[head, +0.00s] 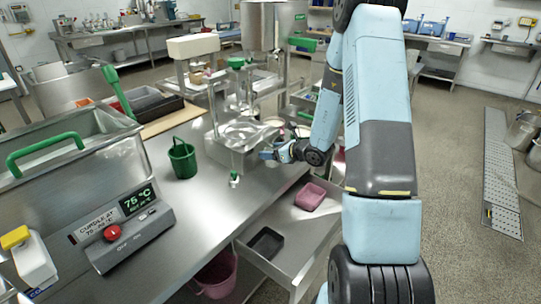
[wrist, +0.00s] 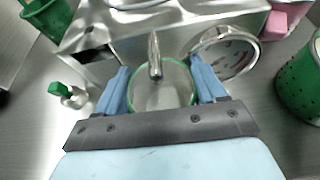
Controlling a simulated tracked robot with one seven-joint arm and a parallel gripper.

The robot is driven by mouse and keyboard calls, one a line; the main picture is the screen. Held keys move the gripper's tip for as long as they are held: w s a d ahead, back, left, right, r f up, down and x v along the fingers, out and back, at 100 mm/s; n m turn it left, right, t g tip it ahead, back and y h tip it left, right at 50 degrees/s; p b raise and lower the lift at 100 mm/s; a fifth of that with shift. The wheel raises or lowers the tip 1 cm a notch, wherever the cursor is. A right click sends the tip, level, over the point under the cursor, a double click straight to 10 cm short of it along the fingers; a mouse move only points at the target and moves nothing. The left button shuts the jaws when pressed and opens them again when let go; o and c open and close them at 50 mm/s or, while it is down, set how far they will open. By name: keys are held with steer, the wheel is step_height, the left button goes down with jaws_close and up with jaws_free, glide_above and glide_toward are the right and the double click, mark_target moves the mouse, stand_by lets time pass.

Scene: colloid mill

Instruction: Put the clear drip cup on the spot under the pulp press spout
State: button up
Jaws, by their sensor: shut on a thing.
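The clear drip cup (wrist: 160,97), with a green rim, is between the two blue fingers of my gripper (wrist: 163,88) in the wrist view. The fingers are shut on it from both sides. The metal spout (wrist: 155,58) of the pulp press (wrist: 100,28) reaches over the cup's opening in that view. I cannot tell whether the cup's base touches the bench. In the head view my gripper (head: 280,151) is at the right front side of the steel press (head: 232,148). The cup cannot be made out there, and the spot under the spout is hidden.
A small green-capped bottle (head: 234,179) and a green bucket (head: 182,160) stand on the steel bench (head: 200,225) left of my gripper. A green perforated container (wrist: 302,85) is at the wrist view's right.

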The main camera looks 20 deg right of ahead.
steer(key=shift+s+d+f, duration=0.1)
steer(key=shift+d+f, duration=0.05)
steer(key=shift+f, duration=0.5)
steer(key=o, duration=1)
steer(key=shift+f, duration=0.1)
